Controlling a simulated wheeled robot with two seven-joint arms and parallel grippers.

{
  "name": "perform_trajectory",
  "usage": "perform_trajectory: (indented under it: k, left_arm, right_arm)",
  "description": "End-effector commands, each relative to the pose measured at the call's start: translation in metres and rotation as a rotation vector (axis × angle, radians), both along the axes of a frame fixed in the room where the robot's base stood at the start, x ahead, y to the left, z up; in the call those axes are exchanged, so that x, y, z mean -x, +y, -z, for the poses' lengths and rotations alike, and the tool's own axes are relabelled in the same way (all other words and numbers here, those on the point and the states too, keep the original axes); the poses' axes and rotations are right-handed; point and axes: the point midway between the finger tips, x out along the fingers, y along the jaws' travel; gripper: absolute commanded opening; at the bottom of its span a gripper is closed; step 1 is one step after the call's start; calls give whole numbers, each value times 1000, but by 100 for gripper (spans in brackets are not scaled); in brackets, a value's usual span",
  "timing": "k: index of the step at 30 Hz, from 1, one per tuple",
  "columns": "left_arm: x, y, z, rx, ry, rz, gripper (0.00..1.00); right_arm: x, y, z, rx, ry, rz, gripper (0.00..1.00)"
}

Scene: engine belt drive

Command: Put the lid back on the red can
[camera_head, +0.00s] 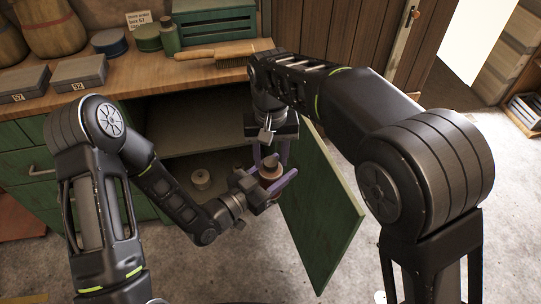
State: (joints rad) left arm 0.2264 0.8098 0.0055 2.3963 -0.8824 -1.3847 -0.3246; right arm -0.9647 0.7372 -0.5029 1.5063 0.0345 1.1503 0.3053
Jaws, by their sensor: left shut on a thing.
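A small brownish-red can (270,172) is held in front of the open cabinet. My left gripper (275,185) comes in from the left and is shut on it, with its purple fingers around the lower part. My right gripper (271,153) points down from above, its purple fingers apart on either side of the can's top. I cannot tell whether they touch anything. A lid cannot be made out separately from the can's top.
The green cabinet door (320,205) hangs open just right of the grippers. The wooden worktop (180,75) above carries a brush (225,53), tins and grey boxes (80,73). Floor in front is clear.

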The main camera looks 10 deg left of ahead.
Motion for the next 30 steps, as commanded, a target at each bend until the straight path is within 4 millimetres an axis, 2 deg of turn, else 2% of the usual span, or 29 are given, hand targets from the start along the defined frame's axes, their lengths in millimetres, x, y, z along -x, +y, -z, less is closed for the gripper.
perform_trajectory:
  k: [3,11,22,30]
  left_arm:
    - [0,0,-1,1,-3,0,0]
    - [-1,0,-1,1,-3,-1,0]
    - [-1,0,-1,1,-3,-1,0]
    - [-1,0,-1,1,-3,-1,0]
  right_arm:
    - [0,0,0,0,1,-1,54]
    - [1,0,-1,-1,1,-2,54]
    - [0,1,-40,-2,0,-3,54]
    - [1,0,-45,1,3,-2,54]
